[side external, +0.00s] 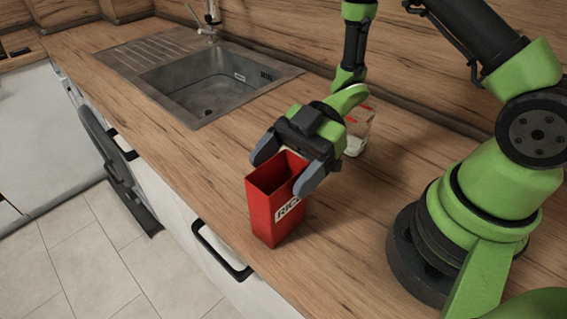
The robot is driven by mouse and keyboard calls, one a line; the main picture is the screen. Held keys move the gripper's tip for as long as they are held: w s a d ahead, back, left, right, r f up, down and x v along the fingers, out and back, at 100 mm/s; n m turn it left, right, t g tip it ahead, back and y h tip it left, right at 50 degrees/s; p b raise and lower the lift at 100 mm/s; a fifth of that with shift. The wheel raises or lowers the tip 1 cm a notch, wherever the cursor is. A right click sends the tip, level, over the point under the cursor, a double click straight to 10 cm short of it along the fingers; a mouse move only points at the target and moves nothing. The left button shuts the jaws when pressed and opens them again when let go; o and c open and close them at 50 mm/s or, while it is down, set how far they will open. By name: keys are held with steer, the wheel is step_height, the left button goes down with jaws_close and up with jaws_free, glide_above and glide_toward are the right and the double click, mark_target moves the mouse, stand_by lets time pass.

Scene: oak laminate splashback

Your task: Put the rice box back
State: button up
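The rice box (262,212) is a tall red, open-topped container with a white label reading RICE, partly covered. It stands upright on the wooden counter near the front edge. My gripper (281,176) is at the top of the box, its two grey fingers spread apart. One finger is past the far left rim; the other is in front of the labelled side. The fingers look wider apart than the box, so the gripper appears open. Any contact with the box is hard to make out.
A clear jar with red markings (360,130) stands behind my gripper, partly hidden by it. A steel sink (205,85) with a tap (211,25) is set into the counter (195,165) at the back left. Counter left of the box is clear. A drawer handle (220,250) sticks out below the front edge.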

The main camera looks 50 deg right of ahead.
steer(key=shift+r, duration=0.1)
steer(key=shift+d+r, duration=0.15)
steer(key=shift+d, duration=0.1)
steer(key=v, duration=0.7)
steer(key=w+d+r+m+t+h, duration=0.7)
steer(key=w+r+m+t+h, duration=0.3)
steer(key=r+t+h, duration=0.15)
steer(key=s+d+r+m+g+h, duration=0.2)
steer(key=s+r+m+h, duration=0.35)
steer(key=s+m, duration=0.3)
steer(key=s+a+m+g+y, duration=0.2)
steer(key=s+a+y, duration=0.3)
steer(key=s, duration=0.6)
steer(key=shift+a+m, duration=0.75)
steer(key=shift+a, duration=0.2)
